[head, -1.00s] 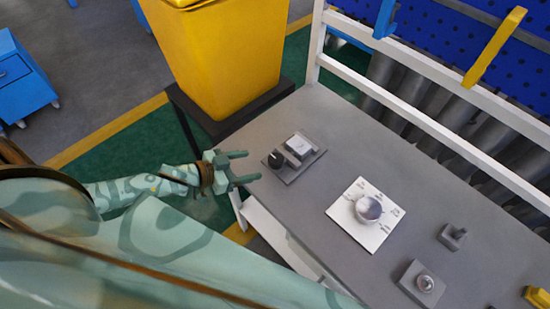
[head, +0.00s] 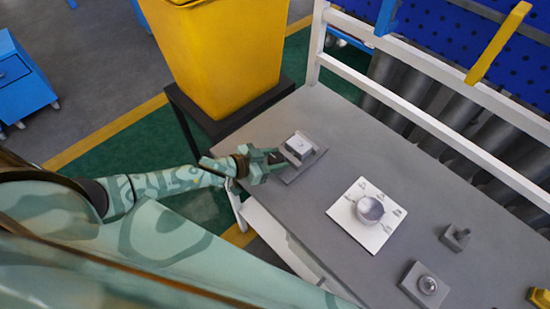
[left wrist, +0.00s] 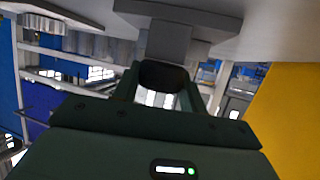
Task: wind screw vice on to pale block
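The screw vice (head: 292,176) is a small grey plate with raised parts at the table's far left end. The pale block (head: 299,146) sits on it, at the side away from my left gripper. My left gripper (head: 272,162) is at the vice's near left end and hides the dark knob in the head view. In the left wrist view the dark knob (left wrist: 163,75) sits between the fingers with no clear gap, so they look shut on it. The grey vice body (left wrist: 170,42) is beyond it. Whether the block touches a jaw is too small to tell. My right gripper is not in view.
A white card with a round metal bowl (head: 370,208) lies mid-table. Small grey fixtures (head: 455,237) and a plate with a shiny dome (head: 427,285) are at the right. A yellow bin (head: 215,60) stands behind the table's left end. A white rail runs along the back.

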